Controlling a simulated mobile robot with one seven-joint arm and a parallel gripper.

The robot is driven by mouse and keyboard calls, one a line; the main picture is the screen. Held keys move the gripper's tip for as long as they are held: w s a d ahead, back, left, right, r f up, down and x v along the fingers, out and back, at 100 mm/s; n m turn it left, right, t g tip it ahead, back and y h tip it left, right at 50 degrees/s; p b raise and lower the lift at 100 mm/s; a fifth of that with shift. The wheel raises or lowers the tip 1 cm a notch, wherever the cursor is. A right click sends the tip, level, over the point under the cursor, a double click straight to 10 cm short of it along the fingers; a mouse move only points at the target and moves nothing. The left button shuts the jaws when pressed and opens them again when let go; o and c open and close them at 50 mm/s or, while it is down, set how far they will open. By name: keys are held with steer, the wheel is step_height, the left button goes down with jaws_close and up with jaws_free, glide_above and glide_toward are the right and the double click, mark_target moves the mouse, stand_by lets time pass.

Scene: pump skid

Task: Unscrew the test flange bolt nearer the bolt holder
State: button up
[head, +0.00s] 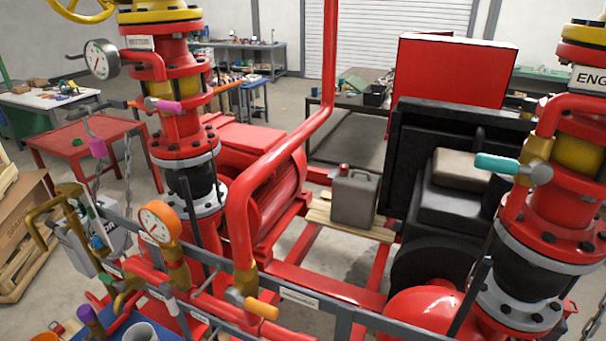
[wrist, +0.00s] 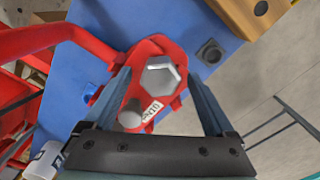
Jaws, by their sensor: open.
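In the wrist view my gripper (wrist: 159,73) is open, with one finger on each side of a large silver hex bolt head (wrist: 160,76). The fingers look apart from the head; their height relative to it is hard to judge. The bolt sits on a red flange (wrist: 158,47) on a blue plate. A smaller grey rounded piece (wrist: 130,115), perhaps another bolt, lies below left of it, beside a white label (wrist: 152,110). A tan block with a dark round hole (wrist: 245,18) at the top right may be the bolt holder; I cannot tell. My gripper is not visible in the head view.
The blue plate (wrist: 200,25) carries a dark square fitting (wrist: 210,52). A red pipe (wrist: 35,40) runs in from the left. In the head view, red piping, an orange gauge (head: 160,223) and an orange-handled valve (head: 252,304) crowd the front. Bare floor shows at right in the wrist view.

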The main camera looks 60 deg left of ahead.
steer(key=shift+r, duration=0.15)
step_height(320, 180, up, 13)
steer(key=b, duration=0.2)
steer(key=shift+b, duration=0.35)
stand_by(1.0)
